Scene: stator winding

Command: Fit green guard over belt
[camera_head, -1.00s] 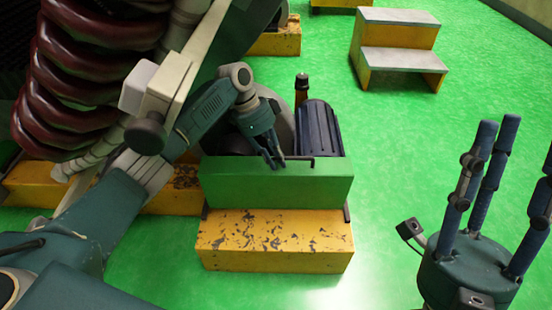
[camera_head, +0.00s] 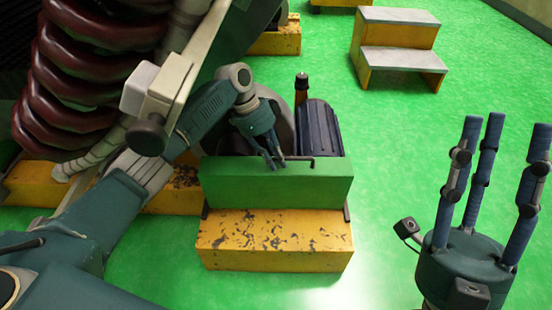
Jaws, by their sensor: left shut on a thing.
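The green guard (camera_head: 277,186) is a long box-like cover, upright across the front of the motor unit, just above a worn yellow block. A dark handle bar (camera_head: 303,159) runs along its top edge. My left gripper (camera_head: 275,165) is at the left end of that handle and is shut on it, from behind and above. The belt is not visible; the guard hides whatever is behind it. My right gripper (camera_head: 492,165) is at the right, apart from everything, its long blue fingers pointing up, spread and empty.
The dark ribbed motor (camera_head: 318,128) stands right behind the guard, with a brown post (camera_head: 301,88) beside it. The yellow block (camera_head: 275,241) is in front. Large dark red coils (camera_head: 75,80) fill the upper left. A yellow step stool (camera_head: 400,48) is at the back right. Green floor is free between.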

